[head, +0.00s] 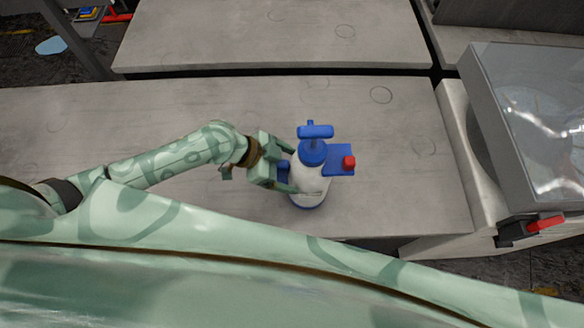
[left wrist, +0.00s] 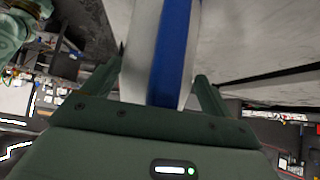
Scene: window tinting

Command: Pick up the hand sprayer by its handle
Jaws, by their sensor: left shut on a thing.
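The hand sprayer (head: 311,183) has a white bottle, a blue cap with a blue T-shaped pump on top, and a blue nozzle block with a red tip pointing right. It stands on the grey table in the head view. My left gripper (head: 284,175) comes in from the left and is shut on the sprayer at its left side. In the left wrist view, the sprayer's white and blue body (left wrist: 172,50) fills the space between the two fingers. The exact contact of the fingertips is hidden. My right gripper is not in view.
The grey table (head: 400,190) is otherwise clear around the sprayer. A second grey surface (head: 270,35) lies behind it across a dark gap. A grey machine with a glassy lid (head: 535,120) and a red handle (head: 545,223) stands at the right.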

